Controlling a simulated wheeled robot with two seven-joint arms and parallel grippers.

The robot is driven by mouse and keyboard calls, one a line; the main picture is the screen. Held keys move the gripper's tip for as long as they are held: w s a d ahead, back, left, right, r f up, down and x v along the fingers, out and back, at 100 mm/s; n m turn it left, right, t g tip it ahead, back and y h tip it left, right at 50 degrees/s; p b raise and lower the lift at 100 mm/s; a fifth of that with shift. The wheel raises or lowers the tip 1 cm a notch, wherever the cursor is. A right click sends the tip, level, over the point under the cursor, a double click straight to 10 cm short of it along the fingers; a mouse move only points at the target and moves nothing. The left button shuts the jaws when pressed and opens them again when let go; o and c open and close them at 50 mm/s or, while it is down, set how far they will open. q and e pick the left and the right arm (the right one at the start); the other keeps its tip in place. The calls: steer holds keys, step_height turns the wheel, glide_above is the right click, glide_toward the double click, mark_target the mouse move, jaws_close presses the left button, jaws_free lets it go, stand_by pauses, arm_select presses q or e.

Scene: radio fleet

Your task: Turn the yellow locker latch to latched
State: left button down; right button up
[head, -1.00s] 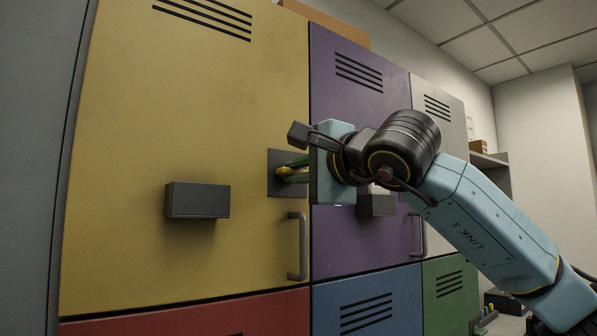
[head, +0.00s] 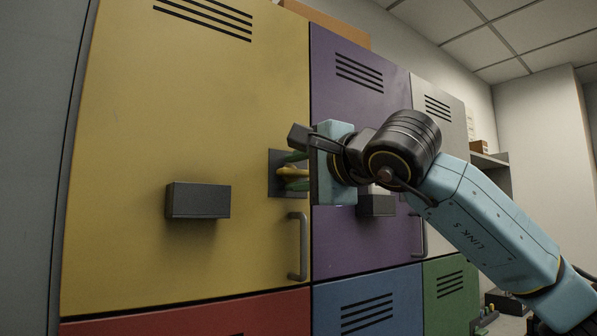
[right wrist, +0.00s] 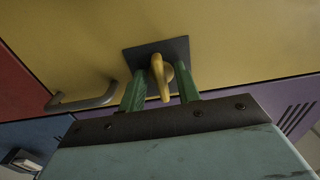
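The yellow locker (head: 130,110) is closed and fills the left of the head view. Its latch has a dark square plate (head: 274,184) near the door's right edge and a yellow lever (head: 288,172). The lever lies about level in the head view, pointing right. My right gripper (head: 293,171) is open, with one green finger above the lever and one below. In the right wrist view the gripper (right wrist: 160,82) straddles the yellow lever (right wrist: 157,72), with a gap on the left side; contact on the right side is unclear. My left gripper is not in view.
A grey door handle (head: 299,246) is below the latch, and a dark box (head: 198,200) juts from the yellow door to the left. The purple locker (head: 345,110) adjoins on the right, behind my right arm. Red (head: 200,318) and blue (head: 367,300) lockers are below.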

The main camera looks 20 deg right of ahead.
steer(key=b+v, duration=0.3)
steer(key=v, duration=1)
steer(key=shift+s, duration=0.2)
